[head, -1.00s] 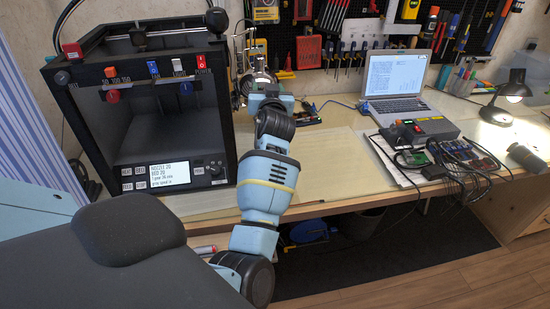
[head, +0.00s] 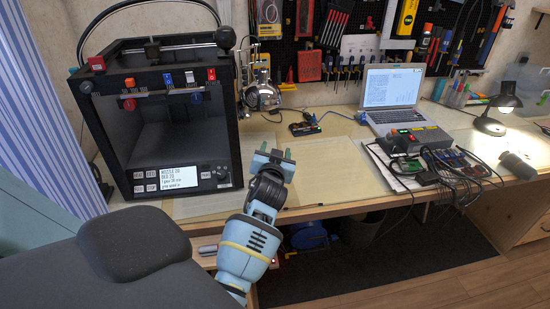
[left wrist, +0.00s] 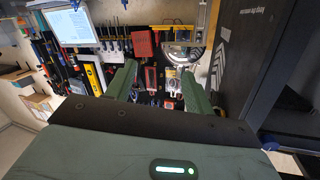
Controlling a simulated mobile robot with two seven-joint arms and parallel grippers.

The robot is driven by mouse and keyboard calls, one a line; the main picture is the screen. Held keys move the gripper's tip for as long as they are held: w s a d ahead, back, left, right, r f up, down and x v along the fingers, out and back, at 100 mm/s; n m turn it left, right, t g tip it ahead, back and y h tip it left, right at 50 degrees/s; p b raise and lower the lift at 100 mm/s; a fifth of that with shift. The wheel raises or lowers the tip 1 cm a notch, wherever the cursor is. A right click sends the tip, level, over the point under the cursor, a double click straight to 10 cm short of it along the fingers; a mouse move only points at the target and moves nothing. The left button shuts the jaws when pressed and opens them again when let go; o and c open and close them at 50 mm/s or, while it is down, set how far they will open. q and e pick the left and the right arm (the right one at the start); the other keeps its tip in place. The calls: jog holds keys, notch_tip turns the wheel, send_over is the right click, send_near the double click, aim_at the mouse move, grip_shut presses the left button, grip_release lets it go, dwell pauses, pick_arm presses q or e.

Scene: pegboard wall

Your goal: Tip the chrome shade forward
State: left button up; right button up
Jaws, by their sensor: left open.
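The chrome shade (head: 262,97) belongs to a lamp that stands at the back of the bench, just right of the black 3D printer. In the left wrist view a round shiny chrome shape, which looks like the same shade (left wrist: 186,50), lies beyond the fingers. My left gripper (head: 273,155) is open and empty above the front part of the bench. It is nearer to me than the shade and clearly apart from it. In the left wrist view its two green fingers (left wrist: 158,82) are spread with nothing between them. My right gripper is not in view.
The black 3D printer (head: 170,190) stands left of my arm. A small circuit board (head: 304,128), a laptop (head: 393,92) and a box with cables (head: 414,138) lie to the right. A black desk lamp (head: 492,122) is at far right. The bench middle (head: 330,165) is clear.

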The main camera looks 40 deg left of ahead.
pick_arm(q)
jog(key=shift+s+d+f+m, duration=0.3)
jog(key=shift+s+d+f, duration=0.1)
jog(key=shift+f, duration=0.25)
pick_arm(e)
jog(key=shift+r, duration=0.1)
